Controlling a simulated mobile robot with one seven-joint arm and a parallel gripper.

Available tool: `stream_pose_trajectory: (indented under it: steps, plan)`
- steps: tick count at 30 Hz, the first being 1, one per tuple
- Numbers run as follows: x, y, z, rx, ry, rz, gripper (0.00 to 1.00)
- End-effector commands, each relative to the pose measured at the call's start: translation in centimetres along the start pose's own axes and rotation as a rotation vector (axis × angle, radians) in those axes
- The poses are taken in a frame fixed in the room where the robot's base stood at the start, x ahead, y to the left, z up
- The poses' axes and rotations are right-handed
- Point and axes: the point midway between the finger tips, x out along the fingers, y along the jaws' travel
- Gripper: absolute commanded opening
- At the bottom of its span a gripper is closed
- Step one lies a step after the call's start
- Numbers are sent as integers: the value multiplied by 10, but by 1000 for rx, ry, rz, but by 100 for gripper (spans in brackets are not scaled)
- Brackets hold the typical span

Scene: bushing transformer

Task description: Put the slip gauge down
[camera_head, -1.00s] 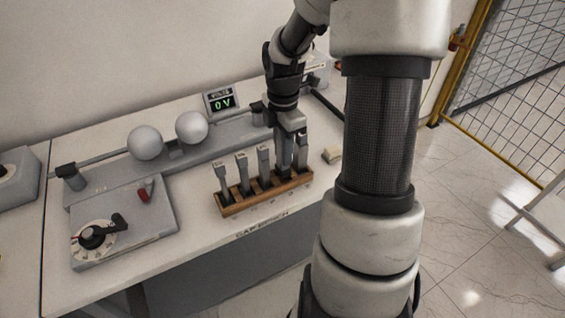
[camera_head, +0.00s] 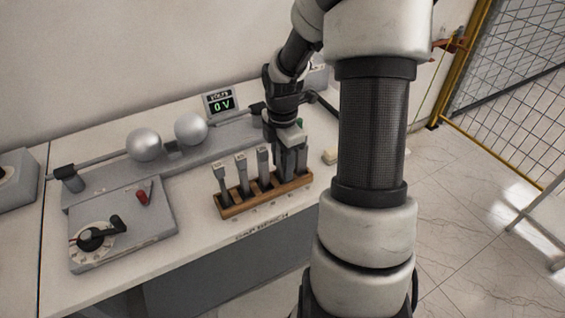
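A wooden rack (camera_head: 236,211) stands near the front of the bench, with grey slip gauges upright in its slots. The left gauge (camera_head: 223,186), the one beside it (camera_head: 242,174) and a third (camera_head: 263,167) show clearly. My gripper (camera_head: 288,172) points down at the right end of the rack, its fingers low and close to the wood. The fingers and the grey gauges there overlap in the view. I cannot tell whether the fingers are open or shut on a gauge, or whether a gauge there is fully seated.
Two metal spheres (camera_head: 143,144) (camera_head: 191,128) sit on a grey rail behind the rack. A display (camera_head: 221,103) reads 0 V. A control box (camera_head: 125,225) with a dial is at left.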

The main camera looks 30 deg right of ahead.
Motion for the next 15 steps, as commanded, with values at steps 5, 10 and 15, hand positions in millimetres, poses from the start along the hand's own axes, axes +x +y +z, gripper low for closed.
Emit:
stream_pose_trajectory:
  steps: [5, 10, 15]
  plan:
    - [-3, 0, 0, 0, 0, 1, 40]
    - [-23, 1, 1, 2, -2, 4, 40]
    - [-60, 1, 1, 2, -2, 5, 40]
